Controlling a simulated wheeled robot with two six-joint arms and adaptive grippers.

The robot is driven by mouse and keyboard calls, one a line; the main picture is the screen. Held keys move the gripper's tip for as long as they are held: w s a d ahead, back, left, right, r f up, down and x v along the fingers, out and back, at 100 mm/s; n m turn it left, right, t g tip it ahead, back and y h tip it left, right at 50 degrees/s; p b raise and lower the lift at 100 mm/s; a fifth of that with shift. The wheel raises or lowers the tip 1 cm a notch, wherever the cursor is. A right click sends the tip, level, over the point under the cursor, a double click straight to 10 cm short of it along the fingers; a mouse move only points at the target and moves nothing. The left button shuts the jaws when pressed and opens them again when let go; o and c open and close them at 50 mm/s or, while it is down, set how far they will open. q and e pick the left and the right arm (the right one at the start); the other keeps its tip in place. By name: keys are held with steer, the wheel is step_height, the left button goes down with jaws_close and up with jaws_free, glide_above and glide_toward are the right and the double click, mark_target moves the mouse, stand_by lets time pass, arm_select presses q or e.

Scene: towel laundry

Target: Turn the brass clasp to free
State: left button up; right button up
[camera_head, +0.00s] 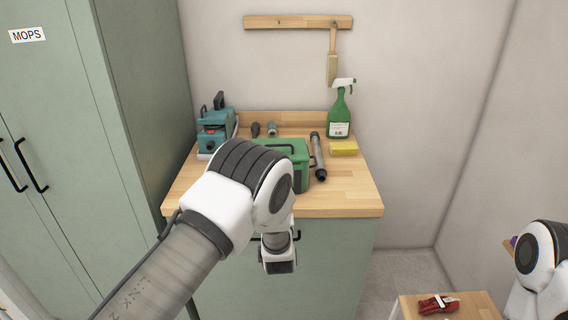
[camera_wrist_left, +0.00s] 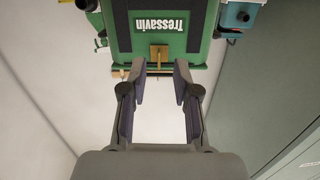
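A green case (camera_head: 298,160) with a dark handle stands on the wooden worktop, partly hidden behind my left arm.
A tall green cabinet (camera_head: 120,100) stands left. A red bundle (camera_head: 438,303) lies on a low table at lower right.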

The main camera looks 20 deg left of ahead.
arm_select(q)
steer(key=w+a+r+p, duration=0.1)
steer(key=w+a+r, duration=0.1)
steer(key=w, duration=0.6)
steer(key=shift+w+a+r+n+t+y+p, duration=0.3)
steer(key=shift+w+a+r+t+p, duration=0.05)
steer(key=shift+r+t+p, duration=0.1)
arm_select(e)
steer(key=shift+s+a+r, duration=0.1)
steer(key=shift+a+r, duration=0.1)
steer(key=shift+r, duration=0.45)
steer(key=shift+a+r, duration=0.15)
steer(key=shift+r, duration=0.45)
arm_select(q)
jaws_close()
